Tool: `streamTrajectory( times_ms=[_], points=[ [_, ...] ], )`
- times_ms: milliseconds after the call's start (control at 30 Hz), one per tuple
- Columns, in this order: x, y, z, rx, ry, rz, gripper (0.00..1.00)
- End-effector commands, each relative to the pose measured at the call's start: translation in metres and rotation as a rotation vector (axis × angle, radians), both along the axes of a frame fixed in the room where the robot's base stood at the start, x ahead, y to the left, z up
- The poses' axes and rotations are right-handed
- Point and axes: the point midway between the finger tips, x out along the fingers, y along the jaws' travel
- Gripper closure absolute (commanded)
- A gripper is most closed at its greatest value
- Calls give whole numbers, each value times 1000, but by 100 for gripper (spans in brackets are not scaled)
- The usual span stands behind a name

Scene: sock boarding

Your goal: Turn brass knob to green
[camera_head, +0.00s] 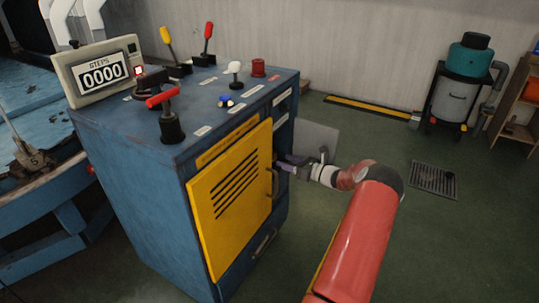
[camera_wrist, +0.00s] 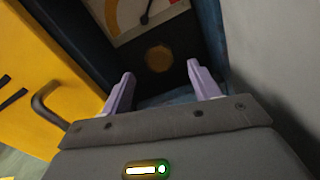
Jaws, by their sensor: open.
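The brass knob (camera_wrist: 158,59) shows in the wrist view as a dull round knob on a dark panel of the cabinet, below a pale dial (camera_wrist: 140,22) with yellow and orange-red parts. The dial is cut off by the top edge, and I see no green on it. My gripper (camera_wrist: 160,69) is open, with its two lilac fingers to either side of the knob's place in the picture. I see no contact with the knob. In the head view my gripper (camera_head: 291,160) is at the cabinet's right side, and the knob is hidden.
The blue cabinet (camera_head: 145,220) has a yellow slatted door (camera_head: 225,225) with a dark handle (camera_wrist: 50,105) left of my gripper. A grey wall or panel (camera_wrist: 270,75) is close on the right.

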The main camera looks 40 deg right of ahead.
Motion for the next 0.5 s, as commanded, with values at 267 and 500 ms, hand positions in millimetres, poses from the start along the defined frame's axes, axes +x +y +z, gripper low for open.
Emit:
streamTrajectory(
  times_ms=[267, 500],
  points=[
    [42, 18, 0, 0, 0, 2, 39],
    [59, 25, 0, 1, 0, 0, 39]
  ],
)
